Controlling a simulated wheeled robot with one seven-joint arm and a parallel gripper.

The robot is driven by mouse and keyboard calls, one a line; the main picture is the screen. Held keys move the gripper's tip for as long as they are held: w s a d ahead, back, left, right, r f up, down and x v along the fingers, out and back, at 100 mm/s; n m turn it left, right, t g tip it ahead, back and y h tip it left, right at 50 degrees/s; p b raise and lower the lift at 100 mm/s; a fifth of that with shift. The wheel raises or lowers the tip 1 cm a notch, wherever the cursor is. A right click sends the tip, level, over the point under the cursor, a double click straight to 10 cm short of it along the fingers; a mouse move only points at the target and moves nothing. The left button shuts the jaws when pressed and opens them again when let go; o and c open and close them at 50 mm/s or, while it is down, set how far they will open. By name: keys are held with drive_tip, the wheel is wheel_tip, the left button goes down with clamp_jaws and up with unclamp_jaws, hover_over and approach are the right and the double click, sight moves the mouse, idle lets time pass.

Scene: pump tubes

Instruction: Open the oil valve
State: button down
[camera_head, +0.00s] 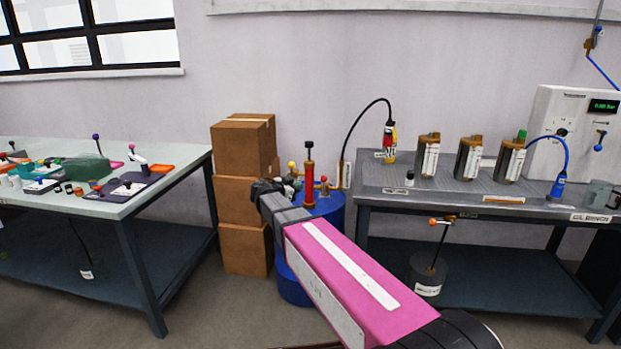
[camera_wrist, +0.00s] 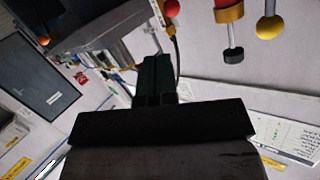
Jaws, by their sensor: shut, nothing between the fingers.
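A blue barrel (camera_head: 328,212) stands between the two tables. A red hand pump (camera_head: 309,178) with a black knob rises from its top. My gripper (camera_head: 262,188) is dark, at the barrel's left side, partly covering the fittings. In the wrist view my gripper (camera_wrist: 157,75) is shut and empty.
Stacked cardboard boxes (camera_head: 243,150) stand close behind my gripper. The left table (camera_head: 180,178) holds small tools and parts. The right bench (camera_head: 375,172) carries several metal canisters and a white gauge panel (camera_head: 555,110). A black hose (camera_head: 360,125) arches from the barrel area to the bench.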

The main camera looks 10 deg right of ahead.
sight(322, 179)
drive_tip(key=shift+w+a+r+t, duration=0.3)
drive_tip(key=shift+w+a+r, duration=0.2)
drive_tip(key=shift+a, duration=0.05)
drive_tip(key=x, duration=1.4)
drive_tip(key=shift+d, duration=0.15)
drive_tip(key=shift+s+d, duration=0.1)
drive_tip(key=shift+d, duration=0.05)
